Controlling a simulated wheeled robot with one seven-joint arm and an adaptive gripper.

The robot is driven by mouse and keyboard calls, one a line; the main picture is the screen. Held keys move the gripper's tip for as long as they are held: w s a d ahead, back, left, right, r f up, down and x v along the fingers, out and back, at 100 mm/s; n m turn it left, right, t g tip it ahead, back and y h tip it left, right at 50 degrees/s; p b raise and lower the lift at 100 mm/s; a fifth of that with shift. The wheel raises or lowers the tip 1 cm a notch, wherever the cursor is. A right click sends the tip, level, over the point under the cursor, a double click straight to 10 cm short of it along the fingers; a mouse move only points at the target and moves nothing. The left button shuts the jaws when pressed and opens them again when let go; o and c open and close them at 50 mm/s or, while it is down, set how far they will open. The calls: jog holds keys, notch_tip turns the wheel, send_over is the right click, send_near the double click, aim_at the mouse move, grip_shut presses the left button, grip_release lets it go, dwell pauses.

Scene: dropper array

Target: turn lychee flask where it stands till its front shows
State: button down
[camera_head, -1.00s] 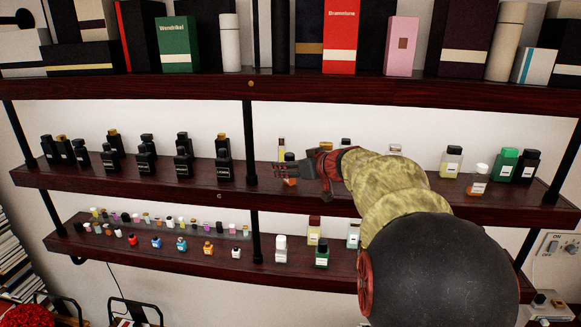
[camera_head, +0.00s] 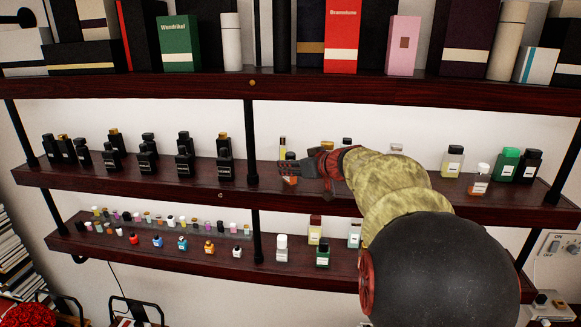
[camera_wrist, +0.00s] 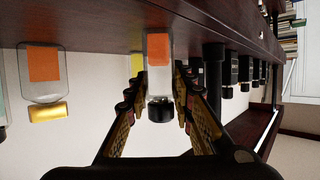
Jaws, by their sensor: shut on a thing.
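A small clear flask with an orange label and a black cap (camera_wrist: 159,75) stands on the middle shelf; the wrist view shows it upside down. I take it as the lychee flask, but no name is readable. My gripper (camera_wrist: 158,93) has one finger on each side of it and is shut on it, low over the shelf. In the head view my gripper (camera_head: 284,170) covers most of the flask (camera_head: 290,181). The orange label faces the wrist camera; whether this is the front I cannot tell.
A flask with an orange label and gold cap (camera_wrist: 44,75) stands to the left in the wrist view. A dark shelf post (camera_head: 251,145) and several black bottles (camera_head: 184,160) stand left of my gripper in the head view. More bottles (camera_head: 452,162) stand to the right.

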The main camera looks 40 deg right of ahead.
jog(key=shift+d+f+n+y+b, duration=0.2)
jog(key=shift+n+y+b, duration=0.45)
jog(key=shift+b, duration=0.45)
jog(key=shift+a+r, duration=0.1)
jog(key=shift+r, duration=0.05)
jog(key=c, duration=1.5)
grip_release()
jog(key=shift+o, duration=0.2)
jog(key=shift+a, duration=0.1)
jog(key=shift+r, duration=0.1)
jog(key=v, duration=1.2)
